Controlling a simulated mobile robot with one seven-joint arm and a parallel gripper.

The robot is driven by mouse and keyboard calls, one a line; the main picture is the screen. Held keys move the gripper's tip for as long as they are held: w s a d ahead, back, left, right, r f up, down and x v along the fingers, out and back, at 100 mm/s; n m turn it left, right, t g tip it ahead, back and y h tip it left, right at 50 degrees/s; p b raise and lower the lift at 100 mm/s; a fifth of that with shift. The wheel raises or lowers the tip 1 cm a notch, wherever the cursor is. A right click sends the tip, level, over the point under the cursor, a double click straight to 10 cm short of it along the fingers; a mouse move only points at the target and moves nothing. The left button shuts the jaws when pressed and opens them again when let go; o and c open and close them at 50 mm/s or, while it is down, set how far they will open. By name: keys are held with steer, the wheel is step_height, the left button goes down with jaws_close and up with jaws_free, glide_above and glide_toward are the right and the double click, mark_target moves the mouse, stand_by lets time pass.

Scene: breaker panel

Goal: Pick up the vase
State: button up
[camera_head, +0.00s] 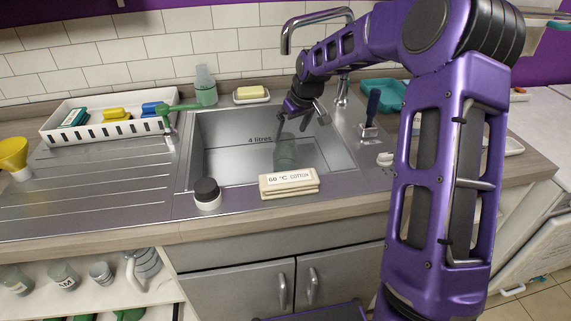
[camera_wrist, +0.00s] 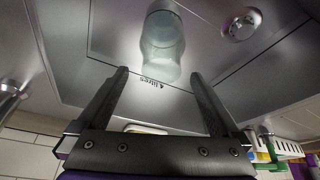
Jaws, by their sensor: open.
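A translucent grey-green glass vessel, which I take for the vase (camera_head: 285,153), stands in the sink basin near its front wall. In the wrist view the vase (camera_wrist: 162,42) lies just beyond the fingertips, roughly centred between them. My gripper (camera_head: 291,119) is over the sink, above the vase, with its fingers pointing down. In the wrist view my gripper (camera_wrist: 159,73) has its two dark fingers wide apart with nothing between them. The vase's base is hard to make out through the glass and the reflections.
The sink (camera_head: 226,165) has a tall curved tap (camera_head: 287,40) behind it. A "60 °C COTTON" block (camera_head: 289,184) and a black-capped jar (camera_head: 207,194) sit on the front rim. A soap dish (camera_head: 251,95) and a clear green bottle (camera_head: 205,86) stand behind. The draining board is mostly clear.

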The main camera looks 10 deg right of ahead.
mark_target(286, 138)
steer(key=x, duration=0.5)
steer(key=shift+w+a+b, duration=0.1)
steer(key=shift+a+b, duration=0.05)
steer(key=shift+b, duration=0.25)
steer(key=shift+r, duration=0.15)
jaws_close()
